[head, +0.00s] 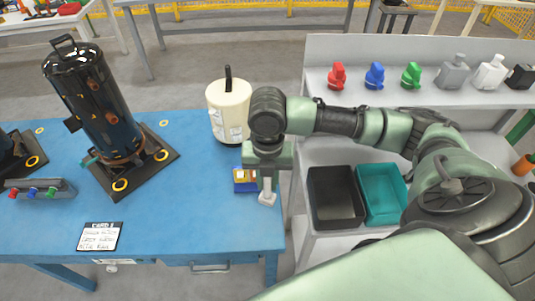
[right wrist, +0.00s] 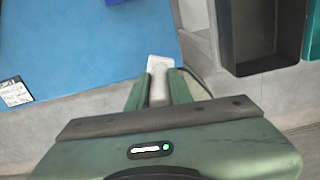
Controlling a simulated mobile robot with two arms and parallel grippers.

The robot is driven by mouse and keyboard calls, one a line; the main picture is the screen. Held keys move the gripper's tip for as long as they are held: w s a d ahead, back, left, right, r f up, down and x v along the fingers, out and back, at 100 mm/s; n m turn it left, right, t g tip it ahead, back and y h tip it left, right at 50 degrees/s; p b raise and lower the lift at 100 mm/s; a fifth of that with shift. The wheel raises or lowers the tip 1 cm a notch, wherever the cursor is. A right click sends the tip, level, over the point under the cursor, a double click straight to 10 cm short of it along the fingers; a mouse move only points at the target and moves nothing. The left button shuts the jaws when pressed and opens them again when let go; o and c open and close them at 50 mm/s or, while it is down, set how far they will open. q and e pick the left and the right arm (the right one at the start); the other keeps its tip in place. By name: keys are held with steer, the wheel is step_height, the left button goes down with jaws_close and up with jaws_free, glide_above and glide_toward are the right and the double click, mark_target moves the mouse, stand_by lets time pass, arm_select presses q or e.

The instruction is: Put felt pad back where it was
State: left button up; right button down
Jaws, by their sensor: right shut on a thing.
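My right gripper (head: 268,184) points down near the right edge of the blue table (head: 190,215). It is shut on a pale grey piece with a narrow stem and a wider end, which looks like the felt pad (head: 267,198). In the right wrist view, the felt pad (right wrist: 159,66) sticks out between the two green fingers (right wrist: 158,88), over the table's edge. A small blue holder with a yellow item (head: 245,180) stands on the table just left of the gripper. My left gripper is not in view.
A cream canister (head: 229,110) stands behind the blue holder. A black compressor (head: 95,105) stands farther left, and a card (head: 100,236) lies at the front. A black bin (head: 335,197) and a teal bin (head: 380,194) sit on the grey bench. The table's front middle is clear.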

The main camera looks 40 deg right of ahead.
mark_target(267, 195)
steer(key=shift+s+f+p, duration=0.1)
steer(key=shift+f+p, duration=0.7)
steer(key=shift+f, duration=8.45)
steer(key=c, duration=1.5)
jaws_free()
steer(key=shift+o, duration=1.1)
step_height(267, 195, up, 12)
steer(key=shift+b, duration=0.5)
steer(key=shift+a, duration=0.1)
